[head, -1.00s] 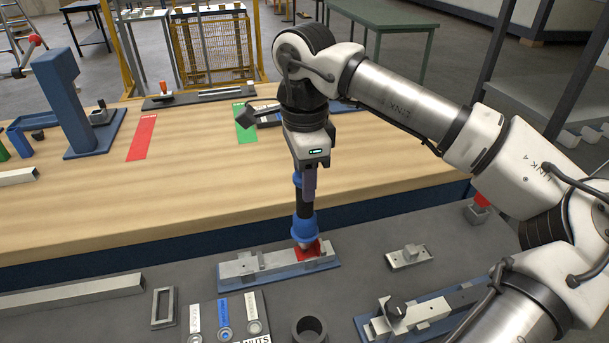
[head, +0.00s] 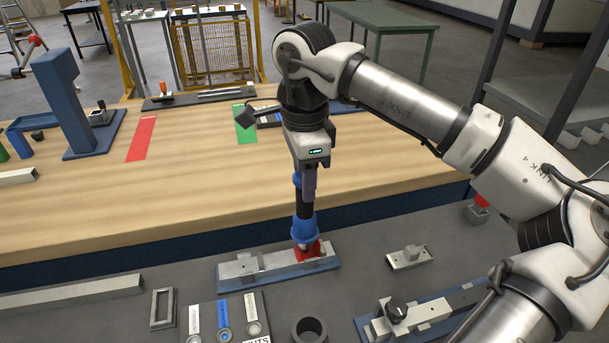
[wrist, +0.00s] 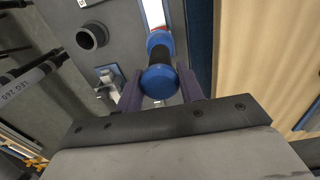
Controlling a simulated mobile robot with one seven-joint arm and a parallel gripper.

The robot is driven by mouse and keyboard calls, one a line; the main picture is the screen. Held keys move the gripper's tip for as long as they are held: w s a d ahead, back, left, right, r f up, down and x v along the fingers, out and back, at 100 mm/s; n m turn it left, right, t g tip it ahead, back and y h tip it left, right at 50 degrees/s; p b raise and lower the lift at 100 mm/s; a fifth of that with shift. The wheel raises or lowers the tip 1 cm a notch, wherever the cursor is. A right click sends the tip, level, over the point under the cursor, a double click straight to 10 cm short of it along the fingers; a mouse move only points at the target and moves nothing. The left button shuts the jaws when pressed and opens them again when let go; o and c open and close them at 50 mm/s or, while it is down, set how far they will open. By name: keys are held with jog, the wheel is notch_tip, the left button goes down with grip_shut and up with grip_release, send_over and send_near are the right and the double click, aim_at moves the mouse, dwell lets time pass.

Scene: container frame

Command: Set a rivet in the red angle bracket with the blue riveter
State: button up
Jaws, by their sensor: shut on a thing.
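My gripper (head: 308,183) is shut on the blue riveter (head: 304,228), which hangs upright beneath it with a dark grip and a blue lower body. In the wrist view the riveter (wrist: 159,80) sits between my two purple fingers. Its nose is down at the red angle bracket (head: 312,250), on the right part of a grey metal fixture (head: 245,267) with a blue base. I cannot tell whether the nose touches the bracket. The riveter hides part of the bracket, and no rivet can be made out.
A labelled nuts tray (head: 224,316) and a dark ring (head: 309,330) lie in front of the fixture. A second blue-based fixture (head: 425,312) is at front right, with a small metal block (head: 408,257) behind it.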

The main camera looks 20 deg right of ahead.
jog(key=shift+f+b, duration=0.7)
jog(key=shift+f, duration=0.2)
jog(key=shift+r, duration=0.15)
jog(key=shift+r+p, duration=2.55)
jog(key=shift+r, duration=1.15)
